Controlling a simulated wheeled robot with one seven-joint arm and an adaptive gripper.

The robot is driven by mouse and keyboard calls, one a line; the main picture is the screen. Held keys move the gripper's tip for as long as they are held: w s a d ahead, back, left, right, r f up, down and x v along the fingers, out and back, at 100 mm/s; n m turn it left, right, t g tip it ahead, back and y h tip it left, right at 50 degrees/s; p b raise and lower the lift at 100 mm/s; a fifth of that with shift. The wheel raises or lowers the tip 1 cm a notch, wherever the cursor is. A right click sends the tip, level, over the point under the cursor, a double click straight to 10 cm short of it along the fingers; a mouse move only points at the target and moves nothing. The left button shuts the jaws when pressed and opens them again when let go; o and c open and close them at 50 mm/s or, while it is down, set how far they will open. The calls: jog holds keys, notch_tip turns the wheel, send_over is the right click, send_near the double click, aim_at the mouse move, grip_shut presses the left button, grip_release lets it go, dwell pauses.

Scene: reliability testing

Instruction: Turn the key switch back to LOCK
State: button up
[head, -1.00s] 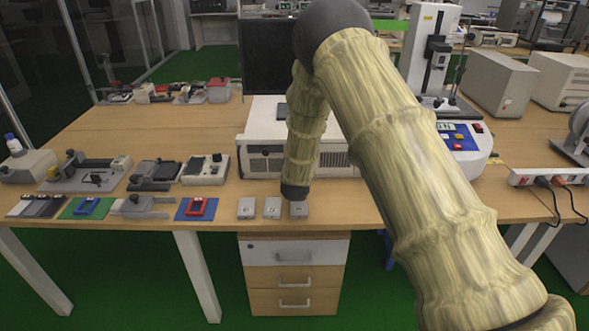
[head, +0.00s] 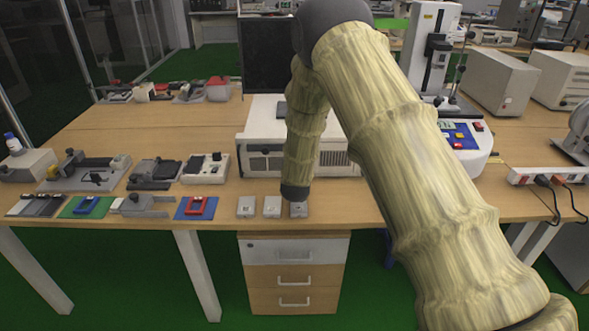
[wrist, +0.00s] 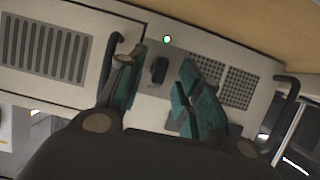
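The wrist view shows the light front panel (wrist: 75,88) of a boxy unit, tilted in the picture. A small dark upright knob, which looks like the key switch (wrist: 159,70), stands on it below a lit green lamp (wrist: 167,39). Any markings by it are too small to read. My gripper (wrist: 162,58) is open, with one teal-padded finger on each side of the knob and visible gaps to both. The white unit (head: 258,125) stands on the bench in the head view. There my arm covers part of its front and hides the gripper.
Two dark handles, left (wrist: 108,62) and right (wrist: 285,112), stick out from the panel beside my fingers. Small grey boxes (head: 246,207) sit at the bench's front edge under my arm. Fixtures (head: 90,172) fill the left; a device with buttons (head: 462,140) stands right.

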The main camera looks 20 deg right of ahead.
jog(key=v, duration=1)
jog(key=shift+s+a, duration=0.15)
jog(key=shift+s, duration=0.25)
